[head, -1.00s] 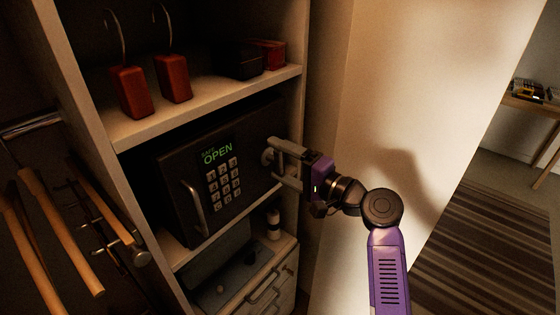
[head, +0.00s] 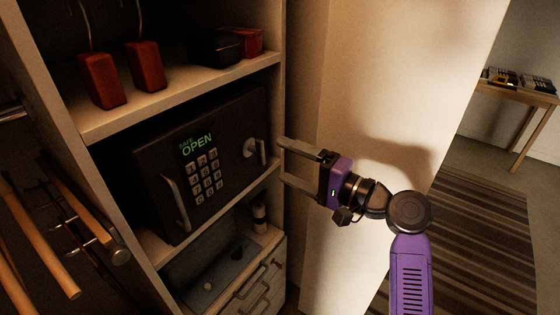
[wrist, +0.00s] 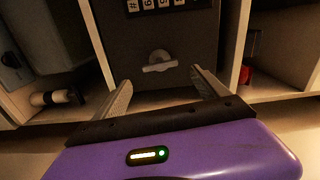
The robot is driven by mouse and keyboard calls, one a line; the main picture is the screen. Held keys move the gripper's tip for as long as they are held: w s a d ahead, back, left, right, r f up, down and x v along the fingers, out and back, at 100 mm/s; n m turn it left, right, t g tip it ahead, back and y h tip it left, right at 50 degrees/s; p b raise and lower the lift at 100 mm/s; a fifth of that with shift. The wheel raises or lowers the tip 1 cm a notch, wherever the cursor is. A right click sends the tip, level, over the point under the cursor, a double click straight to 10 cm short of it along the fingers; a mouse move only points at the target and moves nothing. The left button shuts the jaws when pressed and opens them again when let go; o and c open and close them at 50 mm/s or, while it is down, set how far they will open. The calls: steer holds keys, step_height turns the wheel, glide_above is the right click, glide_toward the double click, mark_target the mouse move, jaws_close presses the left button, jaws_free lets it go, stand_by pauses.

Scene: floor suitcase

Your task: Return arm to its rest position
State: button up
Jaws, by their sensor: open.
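My gripper (head: 283,163) is open and empty, in front of the cabinet and to the right of the safe's knob. A dark safe (head: 165,198) sits on the middle shelf, its display (head: 197,145) reading "SAFE OPEN" in green. Its door looks closed or nearly so. The safe's round knob (head: 254,150) is apart from my fingers in the head view. In the wrist view, the knob (wrist: 160,61) shows ahead, between the two spread fingers (wrist: 160,88). My purple arm extends from the lower right.
Reddish-brown objects (head: 145,66) with hooks stand on the upper shelf (head: 180,97), beside dark and red boxes. A small bottle (head: 259,216) and drawers are below the safe. A striped rug (head: 470,245) and a table (head: 520,95) lie right.

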stand_by(0.3)
steer(key=w+d+t+h, duration=0.2)
steer(key=d+t+h, duration=0.3)
steer(key=d, duration=0.2)
steer(key=s+d+f+n+t+h, duration=0.1)
steer(key=s+d+f+h, duration=0.35)
steer(key=s, duration=0.25)
steer(key=s+d+f+t+h, duration=0.1)
steer(key=s+d+f+h, duration=0.3)
steer(key=s, duration=0.3)
steer(key=s+f+n+g, duration=0.1)
steer(key=s+f+n, duration=0.1)
steer(key=s, duration=1.5)
steer(key=s+f+n+g, duration=0.2)
steer(key=s+f+n, duration=0.1)
steer(key=s, duration=1.5)
steer(key=shift+f+h, duration=0.2)
steer(key=shift+h, duration=0.15)
